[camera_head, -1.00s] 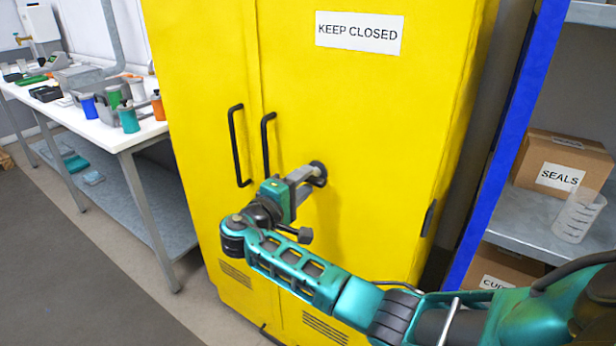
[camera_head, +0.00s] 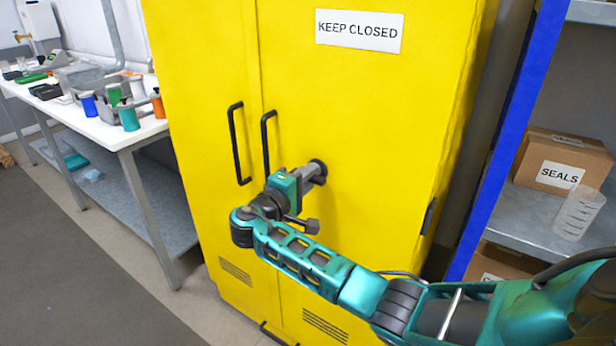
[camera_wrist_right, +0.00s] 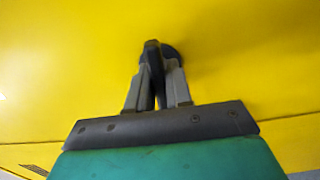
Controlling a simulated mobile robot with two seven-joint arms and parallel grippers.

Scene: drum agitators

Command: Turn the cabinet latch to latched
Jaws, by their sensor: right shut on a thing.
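The yellow cabinet (camera_head: 360,120) stands in the middle of the head view with both doors closed. Its black latch (camera_head: 320,168) sits on the right door, to the right of the two door handles. My right gripper (camera_head: 312,174) is at the latch, its fingers shut on it. In the right wrist view, the grey fingers (camera_wrist_right: 158,85) close around the dark latch handle (camera_wrist_right: 153,60), with the round latch base (camera_wrist_right: 170,52) behind. The fingers hide part of the latch, so its exact angle is hard to tell. My left gripper is not in view.
Two black bar handles (camera_head: 236,145) stick out from the doors left of the latch. A blue-posted shelf (camera_head: 505,140) with a box marked SEALS (camera_head: 560,172) and a clear beaker (camera_head: 579,212) stands at right. A white bench (camera_head: 100,125) with several containers is at left.

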